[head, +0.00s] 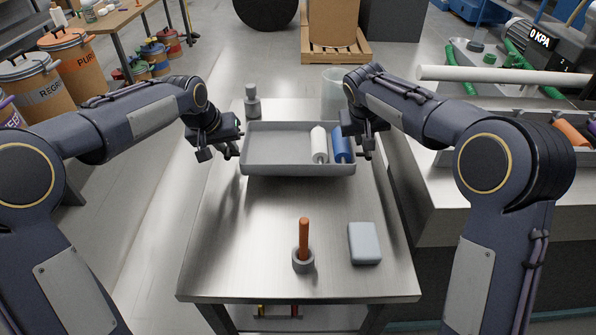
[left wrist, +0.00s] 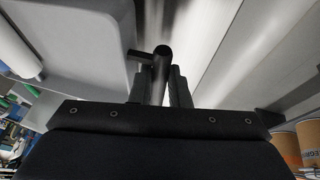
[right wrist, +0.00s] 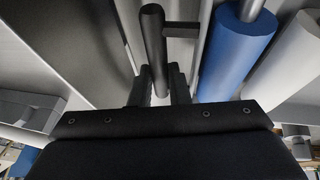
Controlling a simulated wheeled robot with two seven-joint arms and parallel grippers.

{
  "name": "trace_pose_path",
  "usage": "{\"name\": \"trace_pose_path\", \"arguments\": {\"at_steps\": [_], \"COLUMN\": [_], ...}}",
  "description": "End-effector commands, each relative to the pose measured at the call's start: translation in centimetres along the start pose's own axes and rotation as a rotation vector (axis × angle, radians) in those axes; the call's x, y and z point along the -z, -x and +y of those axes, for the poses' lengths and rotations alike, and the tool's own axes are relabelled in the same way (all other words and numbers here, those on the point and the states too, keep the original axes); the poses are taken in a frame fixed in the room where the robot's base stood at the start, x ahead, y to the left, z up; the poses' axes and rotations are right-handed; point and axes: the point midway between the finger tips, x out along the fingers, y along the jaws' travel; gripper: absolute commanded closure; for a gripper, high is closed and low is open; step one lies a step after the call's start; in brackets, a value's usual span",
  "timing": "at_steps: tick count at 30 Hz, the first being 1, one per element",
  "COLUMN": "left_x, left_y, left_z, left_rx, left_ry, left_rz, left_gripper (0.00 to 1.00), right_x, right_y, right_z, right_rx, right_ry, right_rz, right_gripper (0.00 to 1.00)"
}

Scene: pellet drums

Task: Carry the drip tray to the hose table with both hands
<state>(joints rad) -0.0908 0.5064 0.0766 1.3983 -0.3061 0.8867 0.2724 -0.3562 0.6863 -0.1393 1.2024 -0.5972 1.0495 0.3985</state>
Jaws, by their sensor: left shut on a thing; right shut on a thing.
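The grey drip tray (head: 275,150) is over the far half of a steel table. A white roll (head: 319,145) and a blue roll (head: 342,143) lie in its right part. My left gripper (head: 232,150) is at the tray's left end, and in the left wrist view it is shut on a dark bar handle (left wrist: 160,75). My right gripper (head: 362,148) is at the right end, and in the right wrist view it is shut on the matching dark handle (right wrist: 153,45). I cannot tell whether the tray touches the table.
The steel table (head: 220,260) also bears a grey cup with an orange-brown stick (head: 303,250), a grey block (head: 364,244), a grey bottle (head: 252,103) and a clear container (head: 335,90). A bench with a white pipe (head: 500,76) stands right. Drums (head: 75,60) stand left.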

Motion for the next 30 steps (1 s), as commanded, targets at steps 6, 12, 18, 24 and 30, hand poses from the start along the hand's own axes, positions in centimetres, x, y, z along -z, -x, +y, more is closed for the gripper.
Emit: {"name": "trace_pose_path", "arguments": {"at_steps": [6,12,18,24,30], "left_x": [0.1,-0.2,-0.6,-1.2,-1.8], "left_y": [0.1,-0.5,-1.6,-3.0,-4.4], "left_z": [0.0,-0.1,-0.4,-0.7,-1.0], "left_rx": [0.0,0.001,0.001,0.001,0.0], "left_ry": [0.0,0.0,0.0,0.0,0.0], "left_rz": [0.002,0.001,0.001,0.001,0.001], "left_gripper": [1.0,1.0,1.0,1.0,1.0], "right_x": [0.1,-0.1,-0.6,-1.2,-1.8], "right_y": [0.1,-0.4,-1.6,-3.0,-4.4], "right_z": [0.1,0.0,-0.3,-0.6,-0.9], "right_rx": [-0.001,-0.001,-0.001,-0.001,-0.001], "right_ry": [-0.001,-0.001,-0.001,-0.001,-0.001], "right_rz": [0.002,0.002,0.002,0.002,0.003], "right_gripper": [1.0,1.0,1.0,1.0,1.0]}}
